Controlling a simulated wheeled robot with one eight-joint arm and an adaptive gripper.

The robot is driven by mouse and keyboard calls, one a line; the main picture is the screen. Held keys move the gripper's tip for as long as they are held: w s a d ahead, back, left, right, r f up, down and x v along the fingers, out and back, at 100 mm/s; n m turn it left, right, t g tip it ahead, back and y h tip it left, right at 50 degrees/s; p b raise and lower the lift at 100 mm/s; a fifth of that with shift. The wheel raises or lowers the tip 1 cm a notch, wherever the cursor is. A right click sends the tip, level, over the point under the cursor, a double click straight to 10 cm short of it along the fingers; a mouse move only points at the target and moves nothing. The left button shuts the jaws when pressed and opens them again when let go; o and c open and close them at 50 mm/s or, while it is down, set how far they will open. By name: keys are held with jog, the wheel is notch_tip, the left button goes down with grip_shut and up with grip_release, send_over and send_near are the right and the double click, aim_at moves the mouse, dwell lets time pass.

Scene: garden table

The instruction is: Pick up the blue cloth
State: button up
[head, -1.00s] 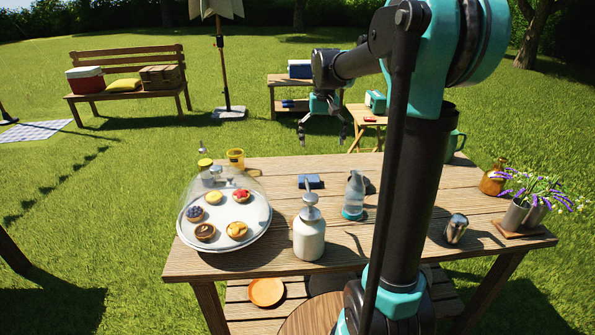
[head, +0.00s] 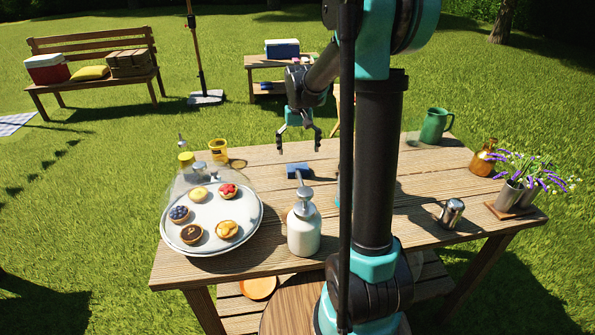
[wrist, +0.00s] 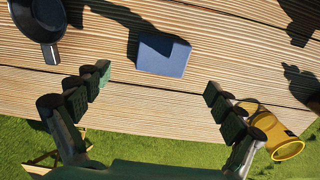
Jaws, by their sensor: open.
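The blue cloth (head: 298,170) is a small folded block lying flat on the wooden table (head: 420,215), near its far edge. In the wrist view the blue cloth (wrist: 163,55) lies beyond the fingertips, roughly centred between them. My gripper (head: 298,144) is open and empty, above the table's far edge and behind the cloth in the head view. Its two spread fingers also frame the cloth in the wrist view (wrist: 158,84). The fingers appear apart from the cloth.
A white pump bottle (head: 304,230) stands in front of the cloth. A domed pastry tray (head: 178,245) is at left, with a yellow cup (head: 218,149) behind it. A dark pan-like object (wrist: 38,18) lies beside the cloth in the wrist view. My arm hides part of the table.

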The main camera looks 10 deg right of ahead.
aim_at(298, 167)
jog(key=shift+s+a+f, duration=0.1)
jog(key=shift+a+f, duration=0.05)
jog(key=shift+f, duration=3.05)
jog(key=shift+c, duration=0.6)
jog(key=c, duration=0.9)
